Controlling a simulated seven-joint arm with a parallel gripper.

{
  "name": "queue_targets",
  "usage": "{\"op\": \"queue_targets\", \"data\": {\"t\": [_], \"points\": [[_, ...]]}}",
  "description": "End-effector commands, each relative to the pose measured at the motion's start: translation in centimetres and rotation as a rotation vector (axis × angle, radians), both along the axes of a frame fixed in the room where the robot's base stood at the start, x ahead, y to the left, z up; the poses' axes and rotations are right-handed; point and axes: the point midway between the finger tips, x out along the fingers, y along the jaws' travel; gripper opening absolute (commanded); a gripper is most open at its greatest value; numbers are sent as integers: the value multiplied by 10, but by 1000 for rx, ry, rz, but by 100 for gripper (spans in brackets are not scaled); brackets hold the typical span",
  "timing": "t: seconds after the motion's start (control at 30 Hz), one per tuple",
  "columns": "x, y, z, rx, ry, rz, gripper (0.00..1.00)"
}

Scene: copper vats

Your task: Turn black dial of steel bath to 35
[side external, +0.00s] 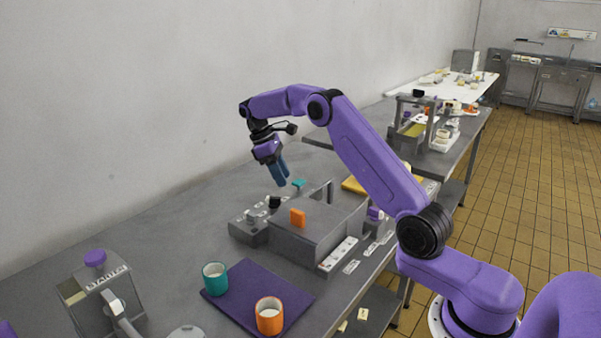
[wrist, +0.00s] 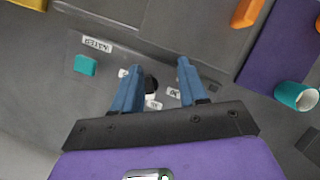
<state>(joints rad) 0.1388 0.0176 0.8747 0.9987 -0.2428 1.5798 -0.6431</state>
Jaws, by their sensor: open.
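The steel bath (side external: 322,232) is a grey box with an orange handle on its lid, standing on the table in the side view. The black dial (side external: 274,202) sits on the grey panel (side external: 245,232) at its left end. In the wrist view the black dial (wrist: 151,84) has a pale base and appears between the blue fingers, nearer the left one. Its number marks are too small to read. My gripper (side external: 283,183) is open and points down above the panel, apart from the dial; its fingers also show in the wrist view (wrist: 159,67).
A teal knob (wrist: 85,65) stands on the same panel beside a "WATER" label (wrist: 97,44). The orange handle (side external: 298,217) rises close by. A wall runs behind the table.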

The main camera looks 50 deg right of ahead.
Motion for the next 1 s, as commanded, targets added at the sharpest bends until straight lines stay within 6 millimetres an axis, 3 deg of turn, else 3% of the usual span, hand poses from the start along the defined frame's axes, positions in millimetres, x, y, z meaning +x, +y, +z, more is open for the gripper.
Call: {"op": "queue_targets", "data": {"t": [0.7,1.0], "points": [[-73,18,32,0,0,0,43],[-85,21,38,0,0,0,43]]}}
